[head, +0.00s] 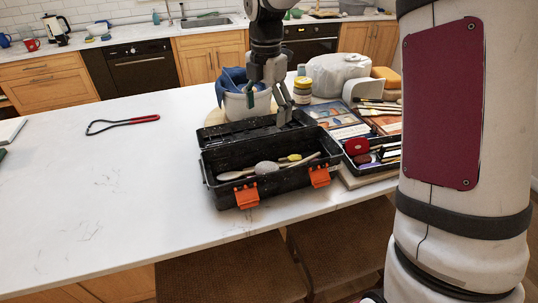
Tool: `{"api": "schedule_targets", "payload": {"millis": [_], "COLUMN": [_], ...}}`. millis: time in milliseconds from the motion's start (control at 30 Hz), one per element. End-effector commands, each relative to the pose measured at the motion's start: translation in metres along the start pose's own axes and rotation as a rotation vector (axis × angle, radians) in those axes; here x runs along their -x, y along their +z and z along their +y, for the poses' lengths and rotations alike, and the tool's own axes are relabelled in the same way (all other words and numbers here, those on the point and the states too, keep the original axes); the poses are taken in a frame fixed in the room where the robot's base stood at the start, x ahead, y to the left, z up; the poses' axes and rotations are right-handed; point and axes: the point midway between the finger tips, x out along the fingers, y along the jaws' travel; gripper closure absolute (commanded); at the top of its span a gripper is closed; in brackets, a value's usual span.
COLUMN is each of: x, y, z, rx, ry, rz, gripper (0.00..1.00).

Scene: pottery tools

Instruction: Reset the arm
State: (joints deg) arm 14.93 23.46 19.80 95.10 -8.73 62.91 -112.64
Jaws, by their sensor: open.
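My gripper (267,101) hangs from my arm at the top middle of the head view. It points down and is open, with nothing seen between its fingers. It is above the back of an open black toolbox (222,196) with orange latches, and in front of a white bucket (236,104) holding blue cloth. The toolbox holds a few light-coloured tools (266,167) and a yellow-ended one. I cannot tell the exact height of my gripper above the toolbox.
A red-handled wire loop tool (122,123) lies alone on the white table (90,205). Right of the toolbox are a black tray (374,169) of tools, a jar (302,90) and a white bag (336,72). The table's left side is mostly clear. Brown seats stand below its front edge.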

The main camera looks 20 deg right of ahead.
Motion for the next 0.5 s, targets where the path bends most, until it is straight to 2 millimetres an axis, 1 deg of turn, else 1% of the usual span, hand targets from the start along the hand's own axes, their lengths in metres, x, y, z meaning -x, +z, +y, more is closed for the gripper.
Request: {"api": "schedule_targets", "payload": {"millis": [133,500], "x": [0.0069,0.0080], "y": [-0.0002,-0.0007], "z": [-0.0003,-0.0007], "rx": [0.000,-0.003], "ry": [-0.001,0.000], "rz": [0.001,-0.001], "gripper": [0.17,0.17]}}
